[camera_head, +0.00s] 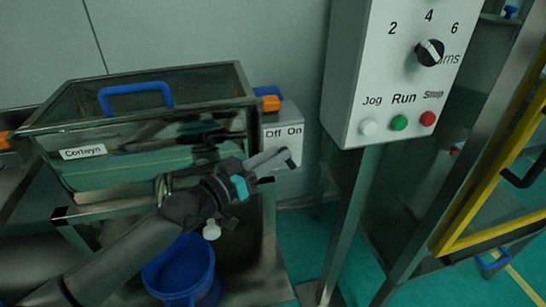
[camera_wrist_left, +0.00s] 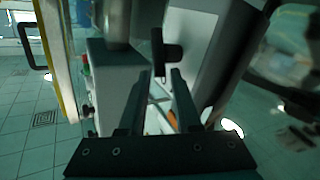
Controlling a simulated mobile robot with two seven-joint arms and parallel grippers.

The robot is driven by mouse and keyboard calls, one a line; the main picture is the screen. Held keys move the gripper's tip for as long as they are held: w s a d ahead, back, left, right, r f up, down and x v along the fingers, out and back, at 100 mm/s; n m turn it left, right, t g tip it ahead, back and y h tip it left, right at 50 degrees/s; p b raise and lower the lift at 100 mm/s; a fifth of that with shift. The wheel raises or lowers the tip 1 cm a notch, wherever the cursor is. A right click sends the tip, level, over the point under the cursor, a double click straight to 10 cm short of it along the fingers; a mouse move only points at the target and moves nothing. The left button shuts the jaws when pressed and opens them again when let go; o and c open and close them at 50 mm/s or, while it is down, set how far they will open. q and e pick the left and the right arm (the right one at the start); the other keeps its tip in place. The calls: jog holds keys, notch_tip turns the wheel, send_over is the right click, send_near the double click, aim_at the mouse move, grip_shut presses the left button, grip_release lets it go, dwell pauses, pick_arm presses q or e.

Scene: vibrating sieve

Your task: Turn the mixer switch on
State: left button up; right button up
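The mixer switch box (camera_head: 283,125) is grey, marked Off and On, and stands at the right end of the mixer (camera_head: 150,130). My left gripper (camera_head: 278,160) is at the lower front of this box, below the labels. In the left wrist view, my left gripper (camera_wrist_left: 160,82) has its two fingers apart. A dark T-shaped switch handle (camera_wrist_left: 168,52) sticks out from the box just ahead of the fingertips, roughly between them. No grip on it shows. In the head view the fingers partly hide the handle. My right gripper is in neither view.
A control cabinet (camera_head: 385,75) with a dial and Jog, Run and Stop buttons stands close to the right. A blue bucket (camera_head: 180,268) is below the mixer. A yellow-edged frame (camera_head: 500,170) is at far right. Green floor shows between the stands.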

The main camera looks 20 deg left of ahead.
pick_arm(q)
grip_shut()
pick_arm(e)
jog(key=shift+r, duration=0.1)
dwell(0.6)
